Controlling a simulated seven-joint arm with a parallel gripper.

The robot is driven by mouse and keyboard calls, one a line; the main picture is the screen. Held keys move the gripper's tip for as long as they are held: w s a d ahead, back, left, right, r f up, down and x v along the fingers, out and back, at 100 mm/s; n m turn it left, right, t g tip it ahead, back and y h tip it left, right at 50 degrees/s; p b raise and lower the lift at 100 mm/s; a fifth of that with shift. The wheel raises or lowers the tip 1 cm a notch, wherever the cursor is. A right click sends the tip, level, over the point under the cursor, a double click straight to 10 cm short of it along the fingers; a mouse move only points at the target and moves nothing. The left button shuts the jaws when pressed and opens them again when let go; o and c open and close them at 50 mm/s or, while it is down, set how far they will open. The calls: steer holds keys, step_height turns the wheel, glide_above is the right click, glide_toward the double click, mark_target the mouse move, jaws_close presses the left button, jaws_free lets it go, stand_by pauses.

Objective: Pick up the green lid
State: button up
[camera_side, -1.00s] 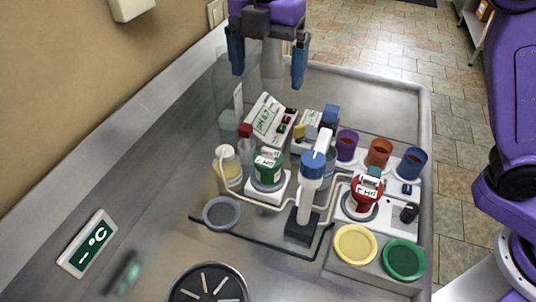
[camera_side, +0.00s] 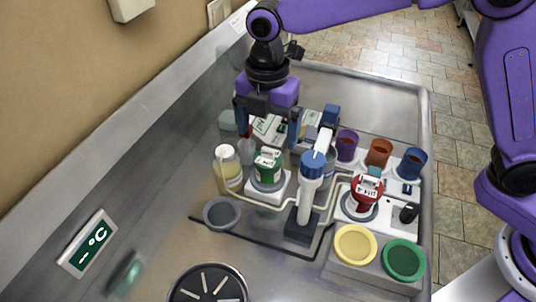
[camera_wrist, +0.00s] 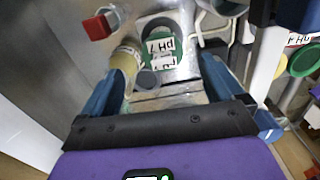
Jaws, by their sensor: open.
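The green lid (camera_side: 404,260) is a round green disc lying beside a yellow disc at the front right of the bench in the side view. A green disc, likely the same lid, shows at the right edge of the wrist view (camera_wrist: 304,59). My gripper (camera_side: 267,122) is open and empty, with blue fingers spread apart. It hangs above the back of the bench, far behind and left of the lid. In the wrist view, the gripper (camera_wrist: 165,80) has a green-topped bottle labelled PH 7 (camera_wrist: 160,45) beyond its fingers.
The yellow disc (camera_side: 355,244) lies left of the lid. A red-topped bottle (camera_side: 366,190), a blue-capped white upright (camera_side: 312,175) and purple, orange and blue cups (camera_side: 379,153) crowd the middle and right. A grey dish (camera_side: 221,213) stands left; bench left of it is mostly clear.

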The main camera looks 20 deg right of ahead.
mark_target(268, 149)
steer(key=shift+s+f, duration=0.15)
steer(key=shift+f, duration=1.2)
steer(key=shift+s+f, duration=0.1)
steer(key=shift+f, duration=1.2)
steer(key=c, duration=1.1)
